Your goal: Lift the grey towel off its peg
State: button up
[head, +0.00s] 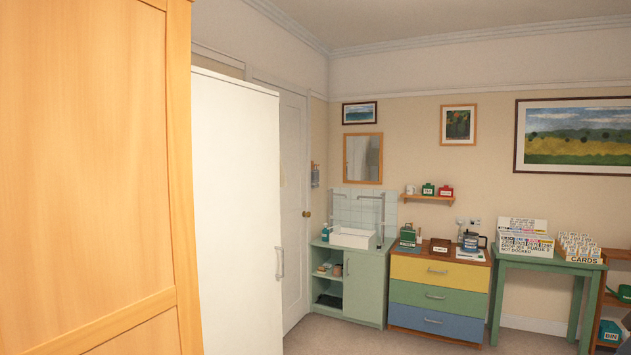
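No grey towel or peg can be made out for certain. A small blue-grey thing (315,175) is on the wall between the door and the mirror, too small to tell what it is. My gripper is not in view.
A large wooden panel (85,150) fills the left side close by, with a tall white cabinet (238,200) beyond it. Past them are a white door (293,200), a green sink unit (365,287), a coloured drawer chest (437,294) and a green table (540,262). Some carpet (400,343) shows clear in front.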

aim_at(314, 183)
jog(key=u, duration=0.25)
jog(key=i, duration=5.4)
jog(key=i+u, duration=0.1)
jog(key=i, duration=0.75)
jog(key=i+l+u, duration=0.15)
jog(key=i, duration=0.7)
